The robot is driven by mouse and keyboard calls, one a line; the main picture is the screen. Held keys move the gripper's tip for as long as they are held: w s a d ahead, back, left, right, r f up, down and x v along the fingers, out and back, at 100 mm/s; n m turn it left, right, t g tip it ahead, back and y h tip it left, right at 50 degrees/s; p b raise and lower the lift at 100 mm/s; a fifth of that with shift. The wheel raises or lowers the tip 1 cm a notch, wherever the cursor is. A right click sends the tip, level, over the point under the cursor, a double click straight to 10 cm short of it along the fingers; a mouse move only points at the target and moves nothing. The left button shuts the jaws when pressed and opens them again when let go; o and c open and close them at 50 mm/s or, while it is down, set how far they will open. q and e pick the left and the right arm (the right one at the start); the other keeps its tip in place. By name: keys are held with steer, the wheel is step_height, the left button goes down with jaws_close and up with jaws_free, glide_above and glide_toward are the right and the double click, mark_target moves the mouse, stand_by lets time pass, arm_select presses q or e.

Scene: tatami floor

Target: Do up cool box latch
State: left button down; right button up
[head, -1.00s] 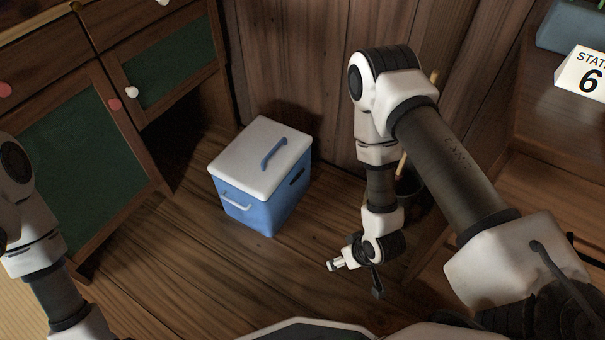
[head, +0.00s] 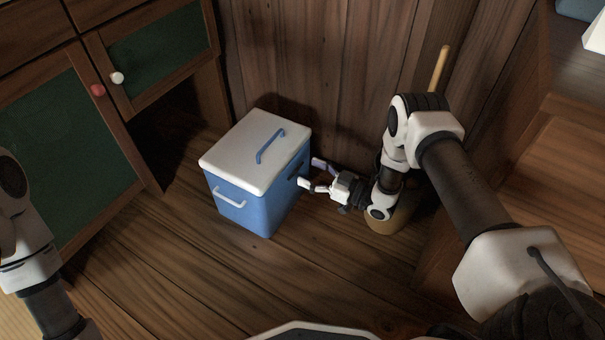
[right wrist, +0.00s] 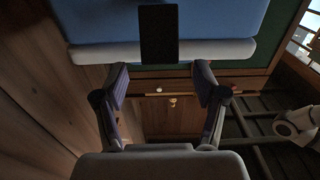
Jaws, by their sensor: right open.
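The cool box (head: 240,195) stands upright on the wood floor, blue with a white lid (head: 240,150) that looks down. A blue handle lies on the lid, and a white bar (head: 230,197) is on the front face. A dark latch-like plate shows on the right side, partly behind my fingers; in the right wrist view this dark plate (right wrist: 158,35) spans the blue body and white lid edge. Whether it is fastened I cannot tell. My right gripper (head: 311,173) is open and empty, fingers towards that side; contact is unclear. My left gripper is out of view.
A wooden wall stands behind the box. Cabinets with green panels (head: 60,150) stand at the left. A tan pot (head: 385,222) with a wooden stick (head: 440,70) is beside my right arm. Floor (head: 190,270) in front of the box is clear.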

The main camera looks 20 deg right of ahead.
mark_target(300, 167)
steer(key=x, duration=0.3)
steer(key=shift+b, duration=0.4)
steer(key=c, duration=1.1)
steer(key=shift+r+p, duration=0.25)
steer(key=shift+p, duration=0.2)
steer(key=shift+c, duration=0.2)
steer(key=shift+w+a+r+g+h+p, duration=0.25)
steer(key=shift+g+p, duration=0.25)
steer(key=shift+p, duration=0.55)
steer(key=shift+f, duration=0.35)
steer(key=o, duration=1.1)
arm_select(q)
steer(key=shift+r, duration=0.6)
arm_select(e)
steer(key=shift+o, duration=0.2)
